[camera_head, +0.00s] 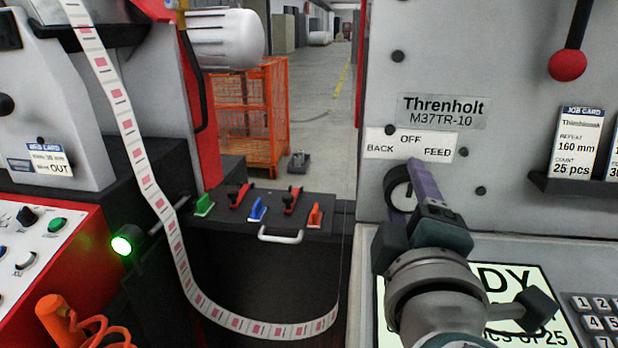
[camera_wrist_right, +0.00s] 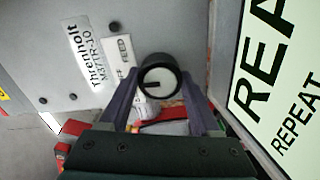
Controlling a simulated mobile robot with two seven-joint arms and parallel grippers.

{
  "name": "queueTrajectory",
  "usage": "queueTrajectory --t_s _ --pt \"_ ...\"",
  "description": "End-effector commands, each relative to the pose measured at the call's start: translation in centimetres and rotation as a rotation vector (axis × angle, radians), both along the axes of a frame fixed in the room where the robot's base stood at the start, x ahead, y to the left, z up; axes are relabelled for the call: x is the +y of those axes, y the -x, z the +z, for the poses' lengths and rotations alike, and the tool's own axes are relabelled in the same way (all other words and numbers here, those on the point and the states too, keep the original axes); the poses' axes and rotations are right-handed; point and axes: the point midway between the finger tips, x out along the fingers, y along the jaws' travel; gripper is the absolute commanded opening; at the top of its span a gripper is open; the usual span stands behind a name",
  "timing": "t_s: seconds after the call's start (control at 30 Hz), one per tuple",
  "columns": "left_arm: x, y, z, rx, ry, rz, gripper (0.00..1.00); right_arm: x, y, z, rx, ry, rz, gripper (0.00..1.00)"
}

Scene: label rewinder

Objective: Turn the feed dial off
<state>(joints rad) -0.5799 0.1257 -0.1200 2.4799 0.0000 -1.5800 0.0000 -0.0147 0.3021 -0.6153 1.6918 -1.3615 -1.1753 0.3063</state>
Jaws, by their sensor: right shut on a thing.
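The feed dial (camera_head: 399,190) is a round dark-rimmed knob on the grey machine panel, below the white BACK / OFF / FEED plate (camera_head: 380,150). My right gripper (camera_head: 410,187) is at the dial, its purple fingers partly covering it in the head view. In the right wrist view the dial (camera_wrist_right: 160,76) sits between the two fingertips (camera_wrist_right: 161,88), one on each side, and the gripper is shut on it. A short dark mark on its pale face points roughly toward the plate (camera_wrist_right: 121,62); the exact word is hard to tell. My left gripper is out of view.
A red-ball lever (camera_head: 567,65) and job cards (camera_head: 578,145) are on the panel to the right. A lit display (camera_head: 545,290) and keypad (camera_head: 598,320) lie below. A label web (camera_head: 150,190) loops down on the left, near a green lamp (camera_head: 127,240).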

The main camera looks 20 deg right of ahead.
Motion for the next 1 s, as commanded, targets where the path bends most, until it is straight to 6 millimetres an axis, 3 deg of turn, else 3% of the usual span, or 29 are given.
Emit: queueTrajectory --t_s 0.57,0.6,0.83,1.0 --pt "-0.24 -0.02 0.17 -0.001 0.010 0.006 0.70 0.03 -0.02 0.05 0.019 0.033 0.001 0.08" --pt "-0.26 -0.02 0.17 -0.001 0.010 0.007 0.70 0.03 -0.02 0.05 0.019 0.033 0.001 0.66" --pt "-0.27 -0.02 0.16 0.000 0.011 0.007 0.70 0.02 -0.02 0.03 0.018 0.032 0.001 0.92" --pt "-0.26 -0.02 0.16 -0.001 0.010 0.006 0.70 0.01 -0.02 0.02 0.018 0.032 0.001 0.94"
